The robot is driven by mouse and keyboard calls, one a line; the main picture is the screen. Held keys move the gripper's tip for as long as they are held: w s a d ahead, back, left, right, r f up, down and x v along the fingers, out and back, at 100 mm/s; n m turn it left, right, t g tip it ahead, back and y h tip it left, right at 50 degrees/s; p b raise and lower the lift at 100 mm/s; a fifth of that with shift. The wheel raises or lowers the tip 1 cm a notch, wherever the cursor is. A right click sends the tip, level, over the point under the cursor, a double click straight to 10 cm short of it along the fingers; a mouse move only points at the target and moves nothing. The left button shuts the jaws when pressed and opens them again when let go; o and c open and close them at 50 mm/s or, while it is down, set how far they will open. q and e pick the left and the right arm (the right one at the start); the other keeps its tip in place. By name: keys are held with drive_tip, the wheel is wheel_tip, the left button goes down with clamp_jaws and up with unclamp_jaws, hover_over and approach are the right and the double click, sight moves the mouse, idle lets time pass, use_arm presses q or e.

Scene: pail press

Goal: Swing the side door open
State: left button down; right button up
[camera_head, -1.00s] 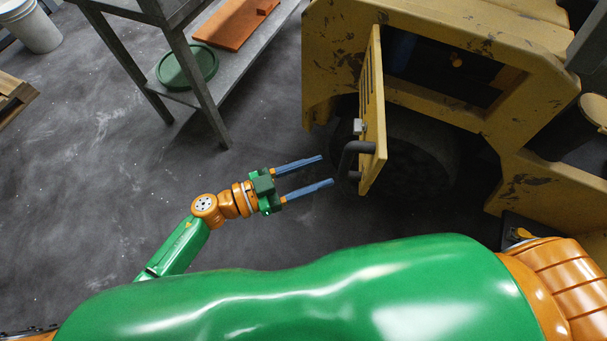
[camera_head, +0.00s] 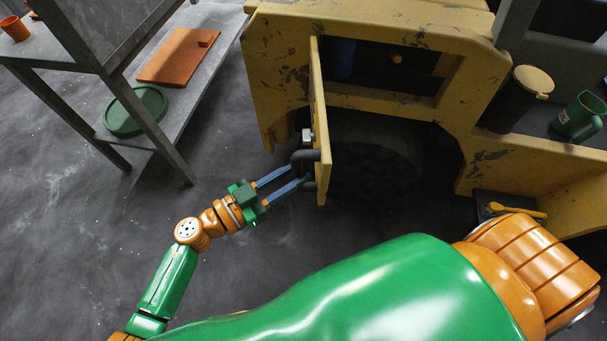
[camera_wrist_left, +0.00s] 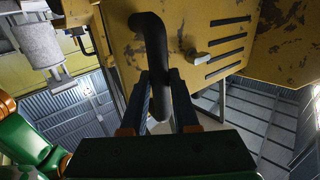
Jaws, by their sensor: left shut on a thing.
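The side door (camera_head: 319,120) is a yellow panel on the worn yellow machine, seen nearly edge-on in the head view. It stands swung out from its opening (camera_head: 385,75). Its dark bent handle (camera_head: 305,159) is on the outer face, low down, with a small grey latch piece (camera_head: 307,135) above. My left gripper (camera_head: 290,180) has its blue fingers at the handle. In the left wrist view the handle (camera_wrist_left: 155,45) runs down between the two fingers (camera_wrist_left: 160,105), and the gripper is shut on it. The slotted door face (camera_wrist_left: 200,35) is behind. My right gripper is not in view.
A grey metal shelf (camera_head: 190,90) stands at the left with an orange board (camera_head: 178,56) and a green round lid (camera_head: 135,111). A black bin with a yellow lid (camera_head: 515,98) and a green mug (camera_head: 580,118) are at the right. The floor left of the door is clear.

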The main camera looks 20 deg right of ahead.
use_arm(q)
drive_tip(key=shift+w+a+b, duration=0.15)
drive_tip(key=shift+w+a, duration=0.4)
drive_tip(key=shift+a, duration=0.25)
drive_tip(key=shift+w+a+b, duration=0.1)
drive_tip(key=shift+w+a, duration=0.45)
drive_tip(key=shift+a, duration=0.25)
drive_tip(key=shift+w+a+b, duration=0.15)
drive_tip(key=shift+w+a, duration=0.4)
drive_tip(key=shift+a, duration=0.25)
drive_tip(key=shift+w+a+b, duration=0.35)
drive_tip(key=shift+w+a, duration=0.1)
drive_tip(key=shift+a, duration=0.15)
drive_tip(key=c, duration=0.6)
unclamp_jaws()
